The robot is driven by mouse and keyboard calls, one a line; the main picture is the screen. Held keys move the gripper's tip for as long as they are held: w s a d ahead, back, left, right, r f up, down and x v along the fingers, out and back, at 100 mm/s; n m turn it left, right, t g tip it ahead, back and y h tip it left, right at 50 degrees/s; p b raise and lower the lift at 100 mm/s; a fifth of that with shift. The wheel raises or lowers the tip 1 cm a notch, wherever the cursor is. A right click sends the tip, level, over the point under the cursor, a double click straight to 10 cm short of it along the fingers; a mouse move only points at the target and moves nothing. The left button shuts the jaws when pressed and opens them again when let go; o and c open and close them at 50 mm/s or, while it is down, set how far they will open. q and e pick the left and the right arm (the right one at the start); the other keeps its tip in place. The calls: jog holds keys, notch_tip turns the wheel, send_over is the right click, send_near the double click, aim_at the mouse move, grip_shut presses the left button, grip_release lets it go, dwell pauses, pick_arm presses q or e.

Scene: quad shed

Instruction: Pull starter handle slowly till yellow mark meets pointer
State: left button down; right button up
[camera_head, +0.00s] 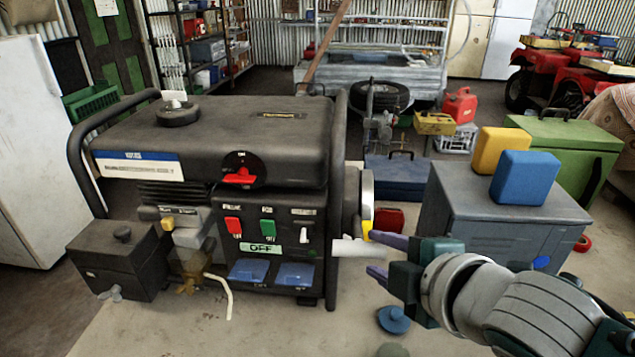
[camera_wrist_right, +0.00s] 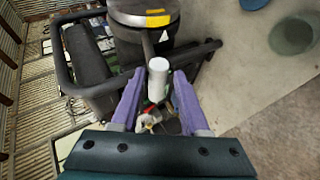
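The dark generator (camera_head: 245,150) stands at left centre. The starter handle (camera_head: 350,249), a white cylinder, sticks out from its right side; it also shows in the right wrist view (camera_wrist_right: 158,75). A yellow mark (camera_head: 366,230) is on the round starter part above the handle; in the wrist view it is a yellow band (camera_wrist_right: 155,16). I cannot make out the pointer. My right gripper (camera_head: 374,256) is open, its purple fingers on either side of the handle's outer end. In the wrist view a gap shows between handle and fingers. My left gripper is in neither view.
A grey cabinet (camera_head: 470,195) stands just right of the generator, behind my right arm, with yellow (camera_head: 497,148) and blue (camera_head: 525,178) containers on it. A blue round object (camera_head: 393,320) lies on the floor below my gripper. The floor in front is mostly clear.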

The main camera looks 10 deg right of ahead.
jog(key=shift+o, duration=1.3)
jog(key=s+d+r+m+g+h, duration=0.1)
jog(key=s+m+g, duration=0.1)
jog(key=s+m, duration=0.45)
jog(key=s+d+r+m+g+p, duration=0.1)
jog(key=s+r+m+g, duration=0.15)
jog(key=s, duration=0.65)
jog(key=s+d+r+m+g+h, duration=0.1)
jog(key=s+d+m+g, duration=0.15)
jog(key=s+m, duration=0.4)
notch_tip(320, 180, up, 31)
jog(key=s+g+p, duration=0.1)
jog(key=s+p, duration=0.1)
jog(key=p, duration=2.9)
jog(key=shift+s+a+p, duration=0.3)
jog(key=shift+s+a, duration=0.1)
